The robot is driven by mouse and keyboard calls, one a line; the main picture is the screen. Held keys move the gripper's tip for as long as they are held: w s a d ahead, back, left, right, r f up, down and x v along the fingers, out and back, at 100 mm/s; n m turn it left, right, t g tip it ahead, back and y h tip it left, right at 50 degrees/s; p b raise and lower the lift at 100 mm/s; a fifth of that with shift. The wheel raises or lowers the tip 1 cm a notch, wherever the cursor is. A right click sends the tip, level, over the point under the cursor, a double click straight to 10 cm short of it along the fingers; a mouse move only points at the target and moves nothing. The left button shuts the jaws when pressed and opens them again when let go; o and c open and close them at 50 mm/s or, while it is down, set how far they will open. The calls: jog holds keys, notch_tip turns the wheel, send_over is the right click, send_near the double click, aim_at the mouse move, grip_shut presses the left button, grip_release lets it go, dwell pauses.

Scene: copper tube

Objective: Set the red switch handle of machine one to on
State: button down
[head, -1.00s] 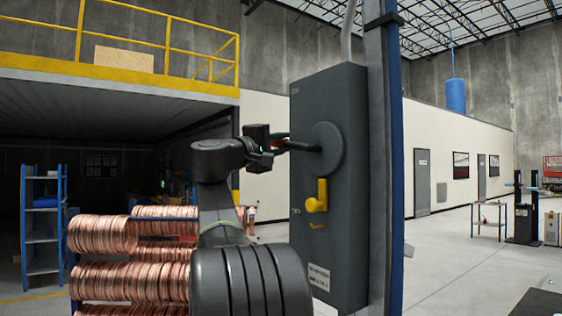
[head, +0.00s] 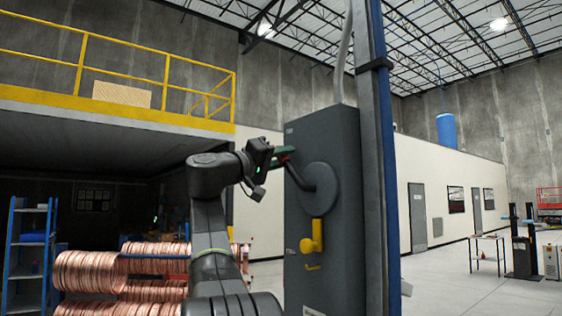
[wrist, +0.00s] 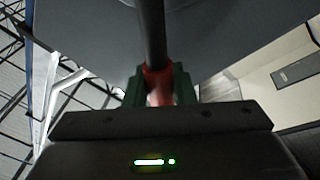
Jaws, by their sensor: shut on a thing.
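The switch box of machine one (head: 335,150) is a tall dark grey cabinet in the head view. A round grey disc (head: 322,203) on its face carries a dark, bent lever arm (head: 305,180). The lever slants up and left to its red handle (head: 289,149), mostly hidden by my fingers. My gripper (head: 281,156) is shut on this handle at the cabinet's upper left. In the wrist view, the red handle (wrist: 157,86) sits between the green finger pads (wrist: 158,92), with the dark lever beyond. The small labels on the cabinet are too small to read.
A yellow latch (head: 312,238) is on the cabinet below the disc. A blue and grey post (head: 385,150) stands against its right side. Copper coils (head: 90,272) lie at lower left, with a blue shelf (head: 30,250) behind. Open floor shows at right.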

jog(key=shift+s+r, duration=0.1)
jog(key=shift+r, duration=0.05)
jog(key=c, duration=1.2)
grip_release()
jog(key=shift+a, duration=0.1)
jog(key=b+v, duration=0.3)
jog(key=v, duration=1)
jog(key=shift+s+a, duration=0.2)
jog(key=p+x, duration=0.1)
jog(key=x, duration=0.6)
jog(key=p+x, duration=0.2)
jog(key=x, duration=0.4)
jog(key=shift+w+d, duration=0.3)
jog(key=shift+d, duration=0.05)
